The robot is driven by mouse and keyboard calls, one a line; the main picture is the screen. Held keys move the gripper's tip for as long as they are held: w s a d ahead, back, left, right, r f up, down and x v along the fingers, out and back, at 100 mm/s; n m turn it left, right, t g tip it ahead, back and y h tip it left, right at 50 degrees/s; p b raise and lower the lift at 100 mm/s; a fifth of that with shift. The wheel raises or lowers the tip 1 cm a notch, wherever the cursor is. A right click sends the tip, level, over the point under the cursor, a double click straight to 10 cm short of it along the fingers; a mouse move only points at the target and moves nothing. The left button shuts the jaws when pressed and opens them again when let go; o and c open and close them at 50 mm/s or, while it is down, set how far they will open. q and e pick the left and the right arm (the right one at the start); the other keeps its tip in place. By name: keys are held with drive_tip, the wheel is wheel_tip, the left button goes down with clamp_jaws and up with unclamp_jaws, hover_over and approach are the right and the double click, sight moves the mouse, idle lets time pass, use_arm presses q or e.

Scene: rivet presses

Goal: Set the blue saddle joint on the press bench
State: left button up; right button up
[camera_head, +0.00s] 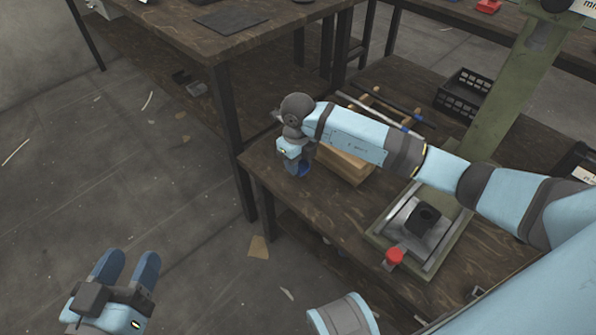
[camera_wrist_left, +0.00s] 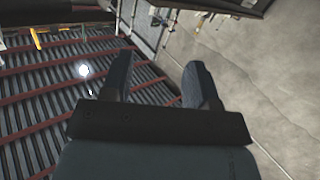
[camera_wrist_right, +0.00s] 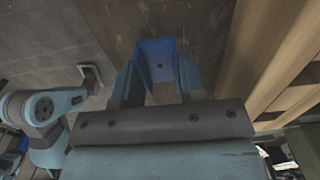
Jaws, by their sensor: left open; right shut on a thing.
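The blue saddle joint (camera_wrist_right: 157,62) is a U-shaped blue piece between the two fingers of my right gripper (camera_wrist_right: 158,75) in the right wrist view. In the head view my right gripper (camera_head: 299,168) points down over the left part of the press bench (camera_head: 312,212), and a small bit of blue shows at its tips. The gripper is shut on the joint. I cannot tell whether the joint touches the bench top. My left gripper (camera_head: 127,268) is open and empty over the floor at the lower left; its spread fingers also show in the left wrist view (camera_wrist_left: 160,82).
A press with a green column (camera_head: 500,100), dark die block (camera_head: 424,216) and red knob (camera_head: 394,257) stands on the bench. A wooden box (camera_head: 345,164) sits beside my right gripper. A black crate (camera_head: 463,95) is behind. Another table (camera_head: 210,45) stands at back left.

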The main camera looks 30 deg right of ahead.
wheel_tip(320, 180, down, 3)
drive_tip(key=shift+f+b, duration=0.1)
drive_tip(key=shift+b, duration=0.4)
drive_tip(key=shift+f, duration=0.1)
use_arm(q)
drive_tip(key=shift+w+a+r+m, duration=0.2)
drive_tip(key=shift+w+m, duration=0.2)
use_arm(e)
drive_tip(key=o, duration=0.5)
drive_tip(key=shift+f, duration=0.1)
drive_tip(key=o, duration=0.4)
